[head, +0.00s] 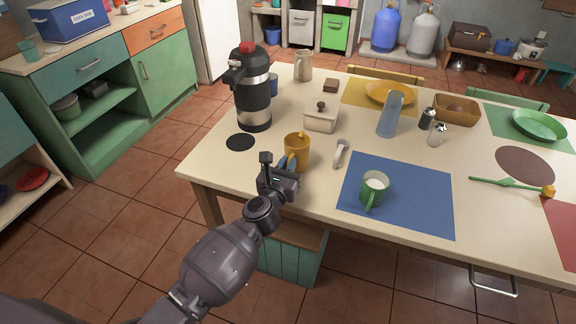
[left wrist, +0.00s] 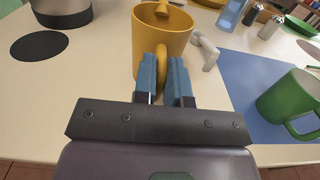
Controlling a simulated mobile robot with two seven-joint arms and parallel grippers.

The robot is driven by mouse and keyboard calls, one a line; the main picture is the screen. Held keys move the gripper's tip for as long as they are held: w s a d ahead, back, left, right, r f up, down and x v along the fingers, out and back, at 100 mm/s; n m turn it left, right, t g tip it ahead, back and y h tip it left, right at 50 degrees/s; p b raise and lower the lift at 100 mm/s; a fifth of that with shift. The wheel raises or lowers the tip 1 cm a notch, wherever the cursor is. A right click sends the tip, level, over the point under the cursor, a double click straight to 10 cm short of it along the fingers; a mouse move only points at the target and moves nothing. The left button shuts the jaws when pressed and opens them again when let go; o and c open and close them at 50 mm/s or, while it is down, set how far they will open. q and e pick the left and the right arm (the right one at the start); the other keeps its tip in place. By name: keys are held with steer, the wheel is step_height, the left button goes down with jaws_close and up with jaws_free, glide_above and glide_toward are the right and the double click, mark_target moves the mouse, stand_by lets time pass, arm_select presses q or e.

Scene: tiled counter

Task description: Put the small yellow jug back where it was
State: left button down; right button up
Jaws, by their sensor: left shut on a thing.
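The small yellow jug (head: 298,148) is upright near the front left edge of the table, with its spout or rim piece facing away. My left gripper (head: 287,165) is shut on the jug's handle, coming from the front edge. In the left wrist view the jug (left wrist: 160,35) stands just beyond the blue fingertips (left wrist: 166,75), which pinch the handle from both sides. I cannot tell whether its base touches the table. My right gripper is in neither view.
A black round mat (head: 240,142) lies bare left of the jug. Around it are a black flask (head: 254,100), a lidded cream pot (head: 321,117), a pale handle-like object (head: 341,153), a blue placemat (head: 420,205) and a green mug (head: 374,187).

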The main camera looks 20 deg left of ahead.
arm_select(q)
steer(key=shift+f, duration=0.2)
steer(key=c, duration=1.2)
jaws_free()
steer(key=shift+o, duration=0.2)
steer(key=shift+r, duration=0.15)
steer(key=shift+r, duration=0.15)
steer(key=s+p, duration=0.1)
steer(key=s, duration=1.1)
steer(key=shift+a, duration=0.2)
